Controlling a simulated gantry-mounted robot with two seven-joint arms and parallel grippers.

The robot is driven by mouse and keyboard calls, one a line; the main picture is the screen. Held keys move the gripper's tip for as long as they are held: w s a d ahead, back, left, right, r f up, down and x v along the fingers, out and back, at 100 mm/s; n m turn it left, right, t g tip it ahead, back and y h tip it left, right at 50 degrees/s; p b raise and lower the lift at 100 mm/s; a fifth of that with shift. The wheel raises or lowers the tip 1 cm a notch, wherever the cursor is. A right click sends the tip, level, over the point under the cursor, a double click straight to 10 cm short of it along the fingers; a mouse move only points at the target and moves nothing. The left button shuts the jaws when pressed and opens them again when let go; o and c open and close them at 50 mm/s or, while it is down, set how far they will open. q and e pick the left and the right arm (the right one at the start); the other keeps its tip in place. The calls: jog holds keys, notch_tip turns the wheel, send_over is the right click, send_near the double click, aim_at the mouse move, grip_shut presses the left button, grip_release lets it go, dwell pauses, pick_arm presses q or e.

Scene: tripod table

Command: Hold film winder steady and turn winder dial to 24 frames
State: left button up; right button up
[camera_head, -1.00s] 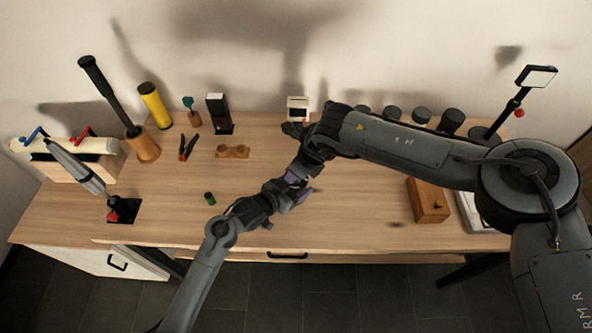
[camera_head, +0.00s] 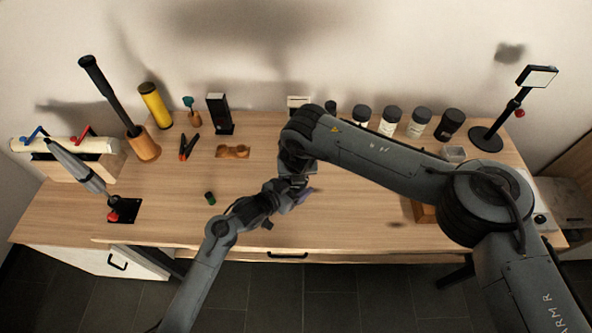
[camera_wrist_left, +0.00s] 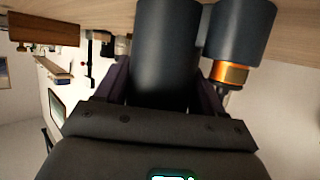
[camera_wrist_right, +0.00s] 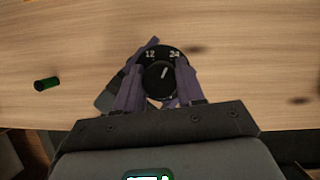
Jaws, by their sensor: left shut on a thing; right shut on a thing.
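The film winder's dark cylindrical body (camera_wrist_left: 165,50) fills the middle of the left wrist view, with my left gripper (camera_wrist_left: 165,95) shut on it. Beside it is another dark cylinder with a copper-coloured band (camera_wrist_left: 232,73). In the right wrist view the black winder dial (camera_wrist_right: 158,76) faces the camera, marked 12 and 24. Its white pointer line lies between the two numbers, tilted slightly toward 24. My right gripper (camera_wrist_right: 158,88) is shut on the dial, a finger on each side. In the head view the winder is mostly hidden by my grippers, which meet above the table.
A small dark canister with a green end (camera_head: 210,198) lies on the table (camera_head: 150,215) left of the grippers. Several jars (camera_head: 390,121) stand along the back right. The front middle of the table is mostly clear.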

jog(key=shift+m, duration=0.5)
jog(key=shift+d+h, duration=0.1)
jog(key=shift+h, duration=0.2)
jog(key=o, duration=1)
jog(key=shift+o, duration=0.2)
jog(key=v, duration=1.2)
pick_arm(q)
jog(key=o, duration=1.3)
